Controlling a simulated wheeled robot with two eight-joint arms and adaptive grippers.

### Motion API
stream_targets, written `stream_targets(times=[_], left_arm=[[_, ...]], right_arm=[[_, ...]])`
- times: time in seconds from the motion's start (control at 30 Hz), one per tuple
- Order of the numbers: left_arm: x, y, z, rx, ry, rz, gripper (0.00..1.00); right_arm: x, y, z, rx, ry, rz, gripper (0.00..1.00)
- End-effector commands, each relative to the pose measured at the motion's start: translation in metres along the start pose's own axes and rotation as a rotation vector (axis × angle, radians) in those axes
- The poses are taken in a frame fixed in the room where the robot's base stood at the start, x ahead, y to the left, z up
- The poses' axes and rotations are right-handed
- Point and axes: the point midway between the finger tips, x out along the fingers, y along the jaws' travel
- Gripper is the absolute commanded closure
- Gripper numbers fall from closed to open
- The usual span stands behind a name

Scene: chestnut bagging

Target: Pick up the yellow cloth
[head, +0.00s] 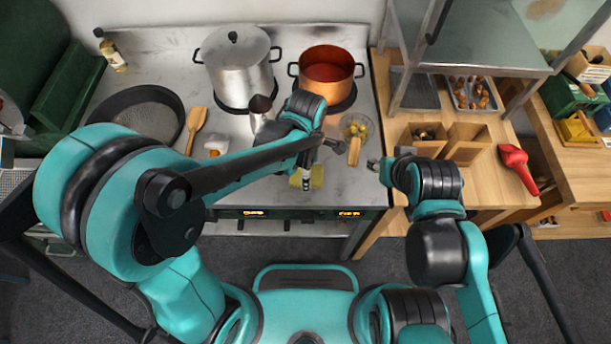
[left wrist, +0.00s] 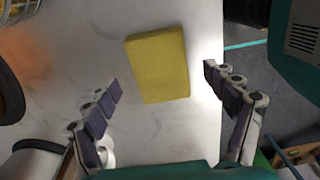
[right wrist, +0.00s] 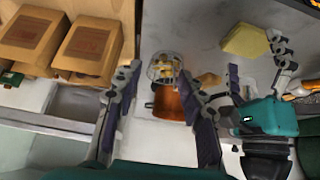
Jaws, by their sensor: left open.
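The yellow cloth (head: 317,174) lies on the metal worktop near its front edge, partly hidden by my left gripper (head: 308,178) in the head view. In the left wrist view the cloth (left wrist: 158,63) is a flat yellow block, and my left gripper (left wrist: 162,78) is open with a finger to either side, apart from it. The cloth (right wrist: 245,40) also shows at the upper right of the right wrist view, beside a left gripper finger. My right gripper (right wrist: 160,76) is open and empty, over the gap between worktop and wooden table.
A glass bowl or basket with yellow pieces (head: 356,127) stands right of the cloth. A copper pot (head: 327,72), a steel pot (head: 236,65) and a pan (head: 140,112) stand behind. Paper bags (head: 468,143) and a red scoop (head: 515,163) are on the wooden table.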

Motion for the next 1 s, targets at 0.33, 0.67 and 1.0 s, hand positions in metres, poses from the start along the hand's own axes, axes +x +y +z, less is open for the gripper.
stream_targets(times=[0.33,0.67,1.0], left_arm=[[0.017,0.0,0.001,0.0,0.0,0.001,0.18],[0.017,0.0,0.001,0.0,0.0,0.001,0.65],[0.002,-0.001,0.001,0.0,0.0,0.001,0.65]], right_arm=[[0.006,0.0,0.004,0.0,0.0,0.0,0.6],[0.006,0.0,0.004,0.0,0.0,0.0,0.6],[0.0,0.0,0.0,0.0,0.0,0.0,0.6]])
